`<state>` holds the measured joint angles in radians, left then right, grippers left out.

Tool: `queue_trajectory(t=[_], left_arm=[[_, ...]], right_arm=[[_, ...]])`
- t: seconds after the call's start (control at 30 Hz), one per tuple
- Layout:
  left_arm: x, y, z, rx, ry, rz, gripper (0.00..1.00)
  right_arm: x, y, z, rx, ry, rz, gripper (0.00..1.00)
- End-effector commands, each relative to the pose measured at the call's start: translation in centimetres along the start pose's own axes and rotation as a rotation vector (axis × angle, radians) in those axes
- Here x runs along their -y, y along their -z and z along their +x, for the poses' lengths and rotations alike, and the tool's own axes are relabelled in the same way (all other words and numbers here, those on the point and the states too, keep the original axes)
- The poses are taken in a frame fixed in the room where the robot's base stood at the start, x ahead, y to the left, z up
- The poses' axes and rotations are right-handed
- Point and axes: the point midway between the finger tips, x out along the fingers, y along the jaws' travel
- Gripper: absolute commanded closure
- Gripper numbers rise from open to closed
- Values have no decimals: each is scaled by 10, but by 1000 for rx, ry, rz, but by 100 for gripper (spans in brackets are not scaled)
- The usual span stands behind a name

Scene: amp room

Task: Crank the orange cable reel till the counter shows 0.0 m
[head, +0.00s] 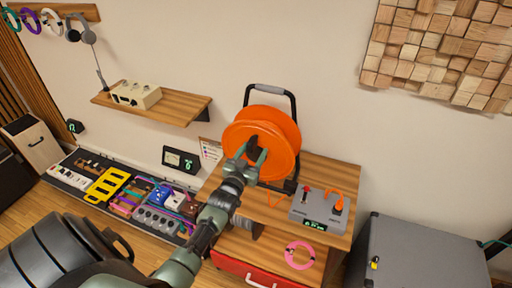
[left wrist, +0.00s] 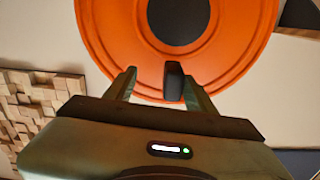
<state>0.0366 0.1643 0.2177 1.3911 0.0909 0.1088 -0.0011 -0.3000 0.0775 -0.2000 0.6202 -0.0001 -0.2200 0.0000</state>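The orange cable reel (head: 262,130) stands in a black frame on a wooden cabinet top; its disc (left wrist: 110,40) fills the top of the left wrist view. A dark crank knob (left wrist: 174,82) sticks out in front of the disc. My left gripper (head: 252,160) is at the reel's front. Its fingers (left wrist: 160,84) stand apart on either side of the knob, with a clear gap at the left finger; contact at the right finger cannot be told. The grey counter box (head: 316,206) has a lit green display (head: 316,225), too small to read. My right gripper is not in view.
A wooden shelf (head: 178,107) with a cream device is on the wall at left. A pedalboard (head: 140,200) lies below it. A grey case (head: 420,250) stands at right.

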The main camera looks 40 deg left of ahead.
Motion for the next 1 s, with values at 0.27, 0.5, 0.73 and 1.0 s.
queue_trajectory(t=[0.27,0.5,0.73,1.0], left_arm=[[-2,-2,-36,5,-3,-1,49],[-1,-1,-57,3,-1,-1,49],[0,-1,-58,2,0,-1,49],[0,-1,-58,2,0,0,49]], right_arm=[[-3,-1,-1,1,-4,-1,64],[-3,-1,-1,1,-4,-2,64],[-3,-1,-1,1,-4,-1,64],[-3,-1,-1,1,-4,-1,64]])
